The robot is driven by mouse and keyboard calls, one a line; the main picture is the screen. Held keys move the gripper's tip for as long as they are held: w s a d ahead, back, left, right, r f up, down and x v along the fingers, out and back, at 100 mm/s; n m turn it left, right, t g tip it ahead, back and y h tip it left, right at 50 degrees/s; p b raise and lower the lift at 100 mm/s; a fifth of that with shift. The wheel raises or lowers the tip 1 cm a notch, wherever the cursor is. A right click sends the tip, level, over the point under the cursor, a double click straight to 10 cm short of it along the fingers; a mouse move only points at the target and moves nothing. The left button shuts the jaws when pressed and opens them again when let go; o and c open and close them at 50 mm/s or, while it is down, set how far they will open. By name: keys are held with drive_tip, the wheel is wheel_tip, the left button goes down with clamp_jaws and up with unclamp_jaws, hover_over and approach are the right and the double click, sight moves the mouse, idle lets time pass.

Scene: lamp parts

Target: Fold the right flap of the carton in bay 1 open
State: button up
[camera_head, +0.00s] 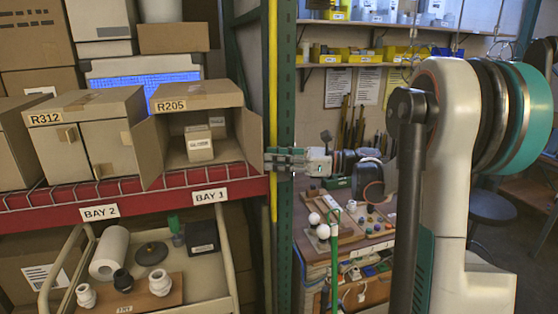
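The carton marked R205 (202,90) stands on the bay 1 shelf, above the BAY 1 label (209,197). Its front is open, and small boxes (198,143) show inside. The left flap (149,152) stands swung out to the left. The right flap (250,140) appears as a brown panel at the right side of the opening, standing out toward the front. My gripper (271,160) points left, with its tips at the outer edge of the right flap. I cannot tell whether they touch it or how far the fingers are apart.
A closed carton marked R312 (84,130) stands left in bay 2. A green rack post (286,240) and yellow strip (272,60) stand behind my gripper. A cart (205,287) with lamp parts is below the red shelf edge (130,192). A cluttered workbench (350,225) lies right.

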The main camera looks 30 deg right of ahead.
drive_tip(key=shift+w+a+r, duration=0.1)
drive_tip(key=shift+w+a, duration=0.1)
drive_tip(key=shift+w, duration=0.35)
drive_tip(key=shift+s+d, duration=0.1)
drive_tip(key=shift+d, duration=0.05)
drive_tip(key=v, duration=1.2)
drive_tip(key=shift+s, duration=0.15)
